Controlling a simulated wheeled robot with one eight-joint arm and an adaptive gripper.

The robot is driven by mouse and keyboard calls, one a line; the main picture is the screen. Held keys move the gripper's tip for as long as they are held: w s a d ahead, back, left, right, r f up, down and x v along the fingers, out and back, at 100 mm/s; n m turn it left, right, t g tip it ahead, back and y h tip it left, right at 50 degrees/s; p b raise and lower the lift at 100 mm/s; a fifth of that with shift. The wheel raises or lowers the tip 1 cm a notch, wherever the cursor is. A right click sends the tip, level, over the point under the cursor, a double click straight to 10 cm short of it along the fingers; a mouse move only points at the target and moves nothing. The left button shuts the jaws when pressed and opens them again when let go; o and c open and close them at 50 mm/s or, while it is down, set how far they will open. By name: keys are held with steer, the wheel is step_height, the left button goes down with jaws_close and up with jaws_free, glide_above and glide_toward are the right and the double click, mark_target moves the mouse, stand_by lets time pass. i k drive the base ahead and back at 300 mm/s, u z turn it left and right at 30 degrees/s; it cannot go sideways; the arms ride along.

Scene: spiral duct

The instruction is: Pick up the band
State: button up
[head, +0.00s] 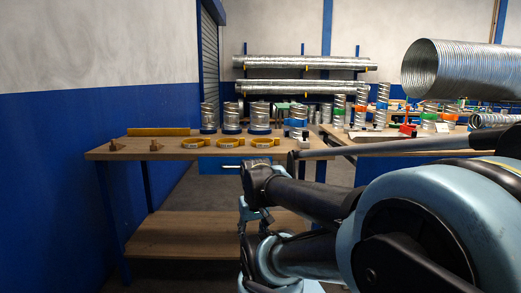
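Three yellow bands with dark markings lie in a row on the wooden workbench (130,152): a left band (193,143), a middle band (228,143) and a right band (263,143). Which one the task means, I cannot tell. They lie apart from each other near the front edge. I cannot make out my gripper's fingers in this view.
Silvery duct pieces (259,114) stand behind the bands. A long yellow strip (158,131) and small brown pieces (117,146) lie at left. A second bench with colored ducts is at right. A large duct (455,70) hangs at upper right.

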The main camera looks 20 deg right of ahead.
mark_target(230, 142)
steer(key=k, duration=0.5)
steer(key=u, duration=0.5)
steer(key=i, duration=1.5)
steer(key=u, duration=0.05)
